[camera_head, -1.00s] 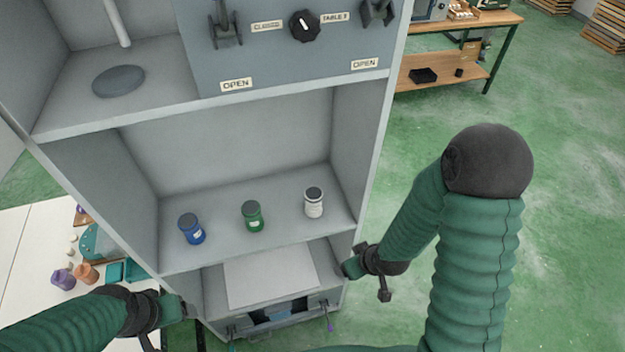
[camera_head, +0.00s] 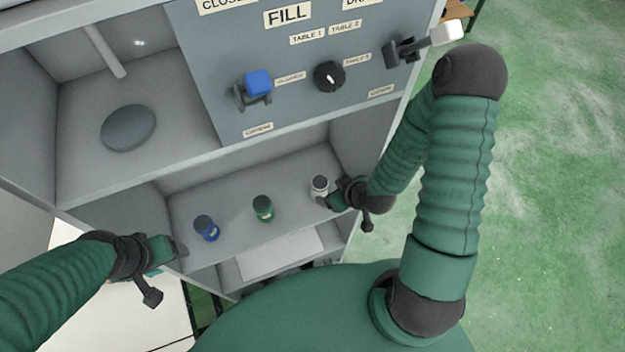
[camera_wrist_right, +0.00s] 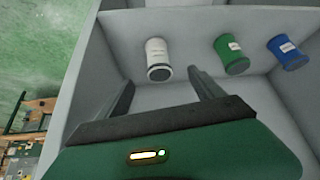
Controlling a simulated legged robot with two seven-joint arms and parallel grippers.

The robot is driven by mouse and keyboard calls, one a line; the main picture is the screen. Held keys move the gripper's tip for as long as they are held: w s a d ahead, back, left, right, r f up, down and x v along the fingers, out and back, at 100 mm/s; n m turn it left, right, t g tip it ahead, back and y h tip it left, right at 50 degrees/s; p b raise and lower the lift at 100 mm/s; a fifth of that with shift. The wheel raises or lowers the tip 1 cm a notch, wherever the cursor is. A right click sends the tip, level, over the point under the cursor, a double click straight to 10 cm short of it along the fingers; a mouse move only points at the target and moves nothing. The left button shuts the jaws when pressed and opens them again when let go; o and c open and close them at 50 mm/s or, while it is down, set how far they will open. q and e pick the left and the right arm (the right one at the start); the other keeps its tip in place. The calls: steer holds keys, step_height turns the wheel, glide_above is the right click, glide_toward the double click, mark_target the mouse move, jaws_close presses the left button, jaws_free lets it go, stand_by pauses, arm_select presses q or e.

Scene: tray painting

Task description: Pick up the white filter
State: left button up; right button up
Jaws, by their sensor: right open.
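The white filter (camera_head: 319,186), a small white jar with a dark lid, stands on the cabinet's middle shelf, rightmost of three. My right gripper (camera_head: 328,201) is just in front of it, its fingers close to the jar. In the right wrist view the white filter (camera_wrist_right: 158,59) lies beyond the open, empty fingertips of my right gripper (camera_wrist_right: 160,80), in line with the gap between them. My left gripper (camera_head: 180,249) is at the cabinet's left side, away from the jars. I cannot tell whether its fingers are open.
A green jar (camera_head: 263,208) and a blue jar (camera_head: 206,228) stand left of the white filter on the shelf (camera_head: 235,222). The cabinet's side wall is close to my right arm. A panel (camera_head: 300,75) with a knob and levers is above.

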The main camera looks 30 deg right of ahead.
mark_target(323, 191)
steer(key=b+x, duration=0.2)
steer(key=b, duration=0.1)
steer(key=b+x, duration=0.2)
steer(key=b, duration=0.1)
steer(key=b+x, duration=0.2)
steer(key=b, duration=0.2)
steer(key=shift+s+d, duration=0.2)
steer(key=shift+d, duration=0.2)
steer(key=shift+w+a+f, duration=0.1)
steer(key=shift+w+a, duration=0.05)
steer(key=shift+a, duration=0.1)
steer(key=x, duration=0.3)
steer(key=shift+a+f, duration=0.25)
steer(key=x, duration=0.2)
steer(key=p+x, duration=0.1)
steer(key=d+p+x, duration=0.1)
steer(key=x, duration=0.1)
steer(key=shift+w+f, duration=0.2)
steer(key=shift+f, duration=0.1)
steer(key=shift+w+a+f, duration=0.15)
steer(key=shift+w+f, duration=0.05)
steer(key=shift+f, duration=0.1)
steer(key=shift+a, duration=0.1)
steer(key=shift+c, duration=1.8)
steer(key=c, duration=1.2)
